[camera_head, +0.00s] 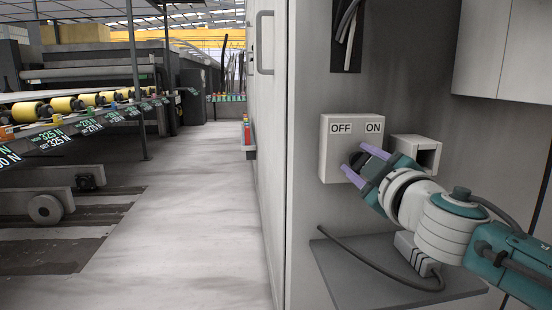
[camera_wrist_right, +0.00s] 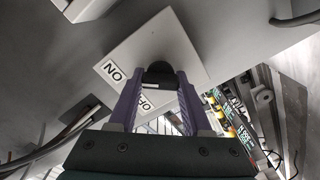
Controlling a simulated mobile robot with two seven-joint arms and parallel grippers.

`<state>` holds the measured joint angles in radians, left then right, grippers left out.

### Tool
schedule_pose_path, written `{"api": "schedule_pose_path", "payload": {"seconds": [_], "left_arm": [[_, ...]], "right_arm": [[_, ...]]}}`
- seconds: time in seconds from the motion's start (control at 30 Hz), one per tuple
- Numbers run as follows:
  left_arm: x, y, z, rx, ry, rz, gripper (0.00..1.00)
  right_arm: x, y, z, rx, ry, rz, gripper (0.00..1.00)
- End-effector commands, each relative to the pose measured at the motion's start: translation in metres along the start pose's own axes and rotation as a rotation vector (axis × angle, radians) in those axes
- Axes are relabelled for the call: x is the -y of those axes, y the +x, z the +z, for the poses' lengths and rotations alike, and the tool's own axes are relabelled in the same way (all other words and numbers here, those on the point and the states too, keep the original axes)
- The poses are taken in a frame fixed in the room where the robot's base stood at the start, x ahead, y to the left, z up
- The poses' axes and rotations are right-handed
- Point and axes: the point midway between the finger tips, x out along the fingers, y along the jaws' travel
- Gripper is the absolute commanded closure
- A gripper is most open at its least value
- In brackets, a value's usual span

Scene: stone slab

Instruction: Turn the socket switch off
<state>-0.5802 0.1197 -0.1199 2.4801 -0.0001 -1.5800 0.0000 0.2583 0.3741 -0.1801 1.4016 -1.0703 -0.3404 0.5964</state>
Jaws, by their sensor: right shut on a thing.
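The switch box (camera_head: 333,165) is a pale panel on the grey wall, with an OFF label at upper left and an ON label at upper right. Its dark round knob (camera_wrist_right: 158,74) shows in the right wrist view, between the purple fingers of my right gripper (camera_wrist_right: 158,84). In the head view my right gripper (camera_head: 357,161) reaches in from the right, its fingers at the front of the box. It is shut on the knob. The fingers partly hide the knob, and I cannot tell which label it points to. My left gripper is not in view.
A pale open-ended socket housing (camera_head: 420,152) sits right of the box, close behind my right wrist. Below is a grey shelf (camera_head: 345,280) with a cable and plug (camera_head: 418,258). A white cabinet (camera_head: 505,50) hangs at upper right. The floor (camera_head: 195,230) at left is clear.

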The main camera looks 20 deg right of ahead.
Motion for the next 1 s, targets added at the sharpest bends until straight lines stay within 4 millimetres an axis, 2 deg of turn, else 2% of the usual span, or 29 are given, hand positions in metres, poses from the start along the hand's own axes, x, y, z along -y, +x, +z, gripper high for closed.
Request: {"api": "schedule_pose_path", "payload": {"seconds": [0.47, 1.0], "left_arm": [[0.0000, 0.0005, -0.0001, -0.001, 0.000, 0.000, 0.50], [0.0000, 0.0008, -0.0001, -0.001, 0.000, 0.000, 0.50]], "right_arm": [[0.0003, 0.0000, 0.0000, 0.000, -0.083, 0.001, 1.00], [0.0019, 0.0001, 0.0008, 0.001, -0.546, 0.001, 1.00]]}}
